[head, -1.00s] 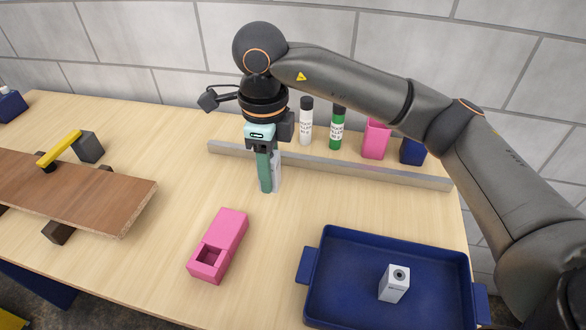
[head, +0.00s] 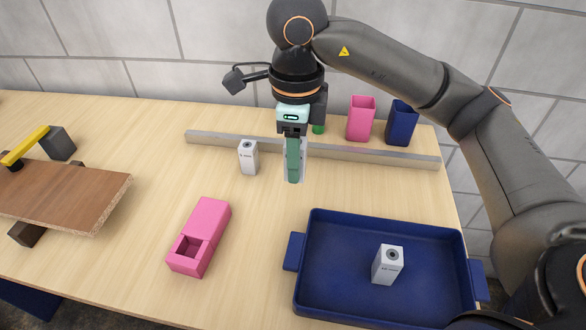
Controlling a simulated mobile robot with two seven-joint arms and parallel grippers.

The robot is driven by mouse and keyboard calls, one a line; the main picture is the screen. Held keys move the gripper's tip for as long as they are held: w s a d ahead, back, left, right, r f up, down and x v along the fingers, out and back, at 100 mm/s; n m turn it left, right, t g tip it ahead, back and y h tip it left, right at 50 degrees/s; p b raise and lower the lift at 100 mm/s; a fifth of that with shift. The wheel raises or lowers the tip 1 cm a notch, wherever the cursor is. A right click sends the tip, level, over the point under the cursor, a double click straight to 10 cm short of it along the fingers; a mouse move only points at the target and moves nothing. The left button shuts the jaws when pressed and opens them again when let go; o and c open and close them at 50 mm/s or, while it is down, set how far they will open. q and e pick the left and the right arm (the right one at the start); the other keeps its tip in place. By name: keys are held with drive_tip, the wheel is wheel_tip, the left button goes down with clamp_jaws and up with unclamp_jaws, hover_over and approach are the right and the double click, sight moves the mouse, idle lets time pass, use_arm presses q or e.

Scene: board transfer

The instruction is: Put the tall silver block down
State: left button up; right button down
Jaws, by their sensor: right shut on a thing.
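My right gripper (head: 293,178) points straight down over the table, in front of the metal rail. It is shut on the tall silver block (head: 303,160), whose pale edges show beside the green fingers; the fingers hide most of it. I cannot tell whether its lower end touches the table. My left gripper is not in view.
A white block (head: 248,160) stands left of the gripper near the rail (head: 375,156). A blue tray (head: 330,285) holds another white block (head: 387,268). A pink box (head: 208,222) lies front left. Pink (head: 361,120) and blue (head: 401,124) cups stand behind the rail.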

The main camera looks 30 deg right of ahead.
drive_tip(key=w+d+f, duration=0.1)
drive_tip(key=w+f, duration=0.1)
drive_tip(key=w+d+f, duration=0.1)
drive_tip(key=w+f, duration=0.1)
drive_tip(key=w, duration=0.1)
drive_tip(key=w+d+f+b, duration=0.1)
drive_tip(key=w+f, duration=0.1)
drive_tip(key=f, duration=0.1)
drive_tip(key=shift+w+d, duration=0.3)
drive_tip(key=shift+w, duration=0.05)
drive_tip(key=shift+w+d+f, duration=0.1)
drive_tip(key=shift+w+f, duration=0.25)
drive_tip(key=shift+f, duration=1.55)
drive_tip(key=shift+f, duration=0.2)
drive_tip(key=shift+c, duration=2.3)
unclamp_jaws()
drive_tip(key=shift+r, duration=0.15)
